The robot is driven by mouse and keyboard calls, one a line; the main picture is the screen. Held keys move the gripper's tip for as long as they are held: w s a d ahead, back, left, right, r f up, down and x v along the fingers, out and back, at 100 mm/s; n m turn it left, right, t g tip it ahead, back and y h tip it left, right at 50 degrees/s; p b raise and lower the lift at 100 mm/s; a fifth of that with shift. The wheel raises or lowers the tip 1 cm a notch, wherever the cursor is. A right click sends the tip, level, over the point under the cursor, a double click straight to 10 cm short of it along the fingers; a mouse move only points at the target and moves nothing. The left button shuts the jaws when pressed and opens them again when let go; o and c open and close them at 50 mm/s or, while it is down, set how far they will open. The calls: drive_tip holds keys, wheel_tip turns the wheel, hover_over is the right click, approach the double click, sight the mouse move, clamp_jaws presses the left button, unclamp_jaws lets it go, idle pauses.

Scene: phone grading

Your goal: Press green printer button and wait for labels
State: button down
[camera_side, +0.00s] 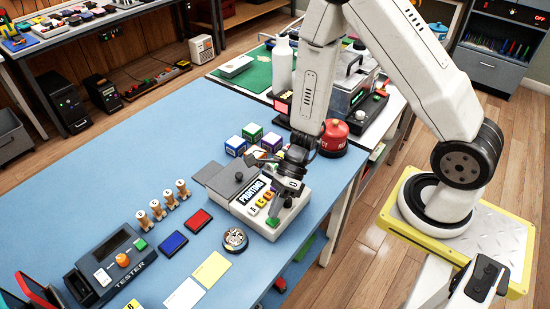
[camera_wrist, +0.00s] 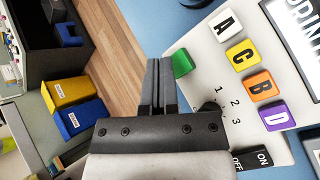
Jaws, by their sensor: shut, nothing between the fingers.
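The grey-white printer (camera_side: 240,203) sits on the blue table, its screen (camera_side: 252,191) reading "PRINTING". Its green button (camera_side: 272,221) is at the front corner; the button also shows in the wrist view (camera_wrist: 181,63). My gripper (camera_side: 287,200) is over the printer's right end in the side view. In the wrist view my gripper (camera_wrist: 159,63) is shut and empty, its fingertips just left of the green button; I cannot tell whether they touch it. Lettered keys A, C, B and D (camera_wrist: 271,116) lie right of the button. No label is clearly visible.
Yellow and blue bins (camera_wrist: 72,92) show beyond the table edge.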

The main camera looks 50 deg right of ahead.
sight(281, 220)
drive_tip(key=shift+r, duration=2.4)
drive_tip(key=d+r+n+t+h, duration=0.1)
drive_tip(key=d+r+n+h, duration=0.3)
drive_tip(key=n, duration=0.9)
drive_tip(key=d+r+n+t+h, duration=0.2)
drive_tip(key=d+r+n+h, duration=0.3)
drive_tip(key=n, duration=0.7)
drive_tip(key=shift+s+d+n+t, duration=0.15)
drive_tip(key=shift+d+n+t, duration=0.2)
drive_tip(key=shift+d, duration=0.45)
